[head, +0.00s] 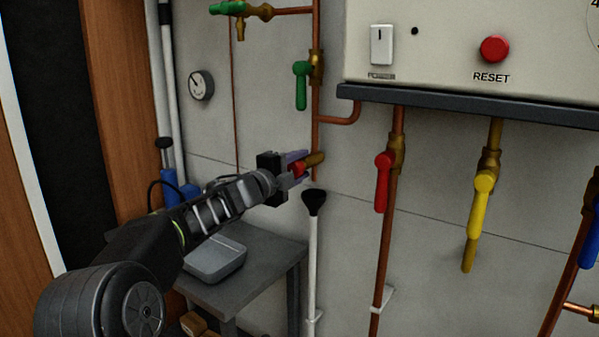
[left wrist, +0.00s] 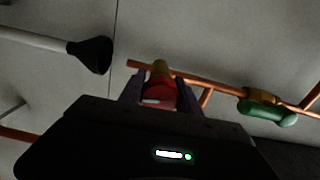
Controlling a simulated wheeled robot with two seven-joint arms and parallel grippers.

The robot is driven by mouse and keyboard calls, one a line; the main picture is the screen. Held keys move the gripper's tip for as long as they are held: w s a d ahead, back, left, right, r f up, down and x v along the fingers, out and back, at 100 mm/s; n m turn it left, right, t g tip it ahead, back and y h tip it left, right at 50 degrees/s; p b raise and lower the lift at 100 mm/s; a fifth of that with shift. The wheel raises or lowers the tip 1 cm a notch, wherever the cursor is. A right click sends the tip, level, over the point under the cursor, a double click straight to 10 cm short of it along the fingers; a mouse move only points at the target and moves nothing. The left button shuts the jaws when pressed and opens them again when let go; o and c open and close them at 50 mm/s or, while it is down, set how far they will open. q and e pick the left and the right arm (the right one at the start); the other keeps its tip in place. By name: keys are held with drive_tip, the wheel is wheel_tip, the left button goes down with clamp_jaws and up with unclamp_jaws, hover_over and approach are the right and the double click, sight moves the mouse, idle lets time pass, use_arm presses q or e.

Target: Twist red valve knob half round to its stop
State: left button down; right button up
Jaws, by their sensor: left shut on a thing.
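The red valve knob (head: 299,169) sits at the end of a brass valve body (head: 315,159) on the lower end of a vertical copper pipe. My left gripper (head: 297,167) reaches it from the left, with its fingers closed around the knob. In the left wrist view the red knob (left wrist: 160,96) shows between the two fingers (left wrist: 158,95), with the brass body (left wrist: 160,69) behind it. A pale mark shows on the knob. Much of the knob is hidden by the fingers. My right gripper is not in view.
A green-handled valve (head: 302,85) is above on the same pipe. A red lever (head: 383,182) and a yellow lever (head: 482,205) hang to the right, under the boiler panel (head: 440,45). A black-topped white pole (head: 313,202) stands just below my gripper. A grey table (head: 262,255) holds a tray (head: 215,262).

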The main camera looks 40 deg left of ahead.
sight(291, 170)
use_arm(q)
drive_tip(key=shift+m+b, duration=0.35)
drive_tip(key=shift+m, duration=0.85)
drive_tip(key=c, duration=0.9)
unclamp_jaws()
drive_tip(key=shift+o, duration=0.2)
drive_tip(key=s, duration=0.7)
drive_tip(key=shift+s+d+b, duration=0.1)
drive_tip(key=shift+s+b, duration=0.2)
drive_tip(key=shift+s, duration=0.1)
